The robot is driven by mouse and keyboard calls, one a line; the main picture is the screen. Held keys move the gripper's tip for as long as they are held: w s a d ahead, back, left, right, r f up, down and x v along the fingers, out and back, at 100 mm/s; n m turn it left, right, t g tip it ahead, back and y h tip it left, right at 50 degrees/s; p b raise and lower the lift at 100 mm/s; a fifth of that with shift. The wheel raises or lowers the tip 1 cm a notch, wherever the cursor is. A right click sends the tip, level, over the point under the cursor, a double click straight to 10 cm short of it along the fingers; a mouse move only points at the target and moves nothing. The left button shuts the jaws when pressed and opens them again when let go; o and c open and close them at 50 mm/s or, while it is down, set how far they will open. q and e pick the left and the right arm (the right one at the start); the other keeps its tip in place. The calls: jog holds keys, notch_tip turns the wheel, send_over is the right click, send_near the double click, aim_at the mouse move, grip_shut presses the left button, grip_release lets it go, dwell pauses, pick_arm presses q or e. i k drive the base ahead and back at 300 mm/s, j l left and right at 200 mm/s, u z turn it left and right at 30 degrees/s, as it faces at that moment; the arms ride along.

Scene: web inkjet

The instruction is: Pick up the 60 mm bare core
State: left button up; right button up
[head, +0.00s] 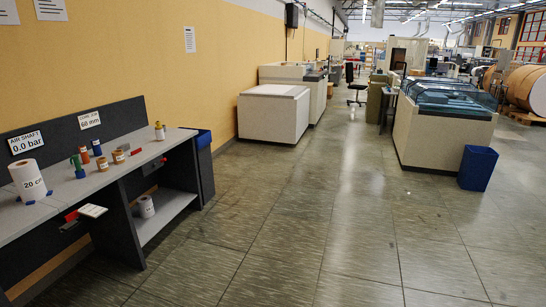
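A sign reading 60 mm (90,120) is on the bench's back panel. Neither of my grippers is in view.
A white roll marked 20 (28,181) and a green item (77,166) stand on the bench. A blue bin (202,140) is by the bench's far end. The floor right of the bench is clear.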

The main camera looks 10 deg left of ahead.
aim_at(118, 155)
jog(key=i+u, duration=0.1)
jog(key=i, duration=0.35)
jog(key=i+l+u, duration=0.15)
jog(key=i, duration=0.3)
jog(key=i+l+u, duration=0.1)
jog(key=i, duration=0.4)
jog(key=i+l+u, duration=0.15)
jog(key=i, duration=0.3)
jog(key=i+l+u, duration=0.2)
jog(key=i+u, duration=0.15)
jog(key=u, duration=0.15)
jog(key=i+l+u, duration=0.35)
jog(key=u, duration=0.15)
jog(key=i+l+u, duration=0.25)
jog(key=l+u, duration=0.25)
jog(key=i+l+u, duration=0.15)
jog(key=l+u, duration=0.6)
jog(key=l, duration=0.3)
jog(key=i+l, duration=0.1)
jog(key=i, duration=0.75)
jog(key=i+l, duration=0.15)
jog(key=i, duration=0.7)
